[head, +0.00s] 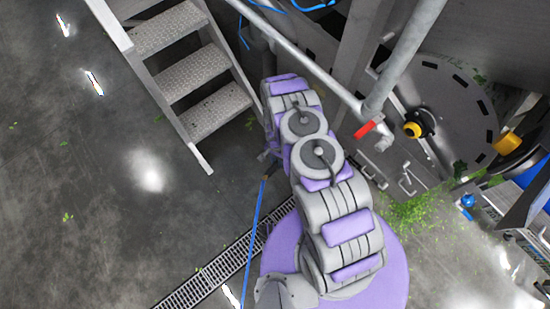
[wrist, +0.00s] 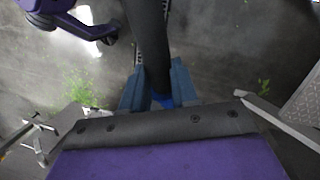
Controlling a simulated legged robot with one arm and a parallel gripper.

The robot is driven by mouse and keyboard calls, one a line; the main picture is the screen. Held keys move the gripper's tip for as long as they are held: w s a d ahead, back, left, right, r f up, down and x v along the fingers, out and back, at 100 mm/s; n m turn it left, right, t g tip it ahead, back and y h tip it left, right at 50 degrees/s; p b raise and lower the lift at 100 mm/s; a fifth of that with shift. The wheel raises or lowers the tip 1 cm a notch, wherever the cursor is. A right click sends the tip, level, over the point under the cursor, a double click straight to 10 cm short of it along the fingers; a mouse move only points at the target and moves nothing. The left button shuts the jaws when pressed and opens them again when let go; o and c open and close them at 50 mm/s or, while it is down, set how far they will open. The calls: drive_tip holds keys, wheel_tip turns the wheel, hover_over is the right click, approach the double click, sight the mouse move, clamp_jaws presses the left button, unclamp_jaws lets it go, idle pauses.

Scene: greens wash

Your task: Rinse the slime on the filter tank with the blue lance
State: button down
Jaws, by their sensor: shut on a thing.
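In the wrist view my gripper (wrist: 158,68) is shut, its blue-grey jaws on either side of a dark tube (wrist: 154,35). A bit of blue shows at its lower end, so it looks like the blue lance's grip; the nozzle is not visible. In the head view a blue hose (head: 253,232) runs along the floor up to the gripper's end, which is mostly hidden by my arm. I cannot tell which part at the upper right is the filter tank, and I make out no slime on it.
Metal steps (head: 190,72) stand upper left of my arm. A pipe with a red handle (head: 366,129) and a slotted grey disc (head: 455,105) are at upper right. Floor at left is mostly clear.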

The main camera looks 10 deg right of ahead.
drive_tip(key=s+d+p, duration=0.1)
drive_tip(key=s+d, duration=0.5)
drive_tip(key=s, duration=0.3)
idle(1.6)
drive_tip(key=shift+d, duration=0.1)
drive_tip(key=shift+r, duration=0.2)
drive_tip(key=p+v, duration=0.2)
drive_tip(key=s+p+v, duration=0.1)
drive_tip(key=p+v, duration=0.2)
drive_tip(key=shift+r+p, duration=0.35)
idle(0.7)
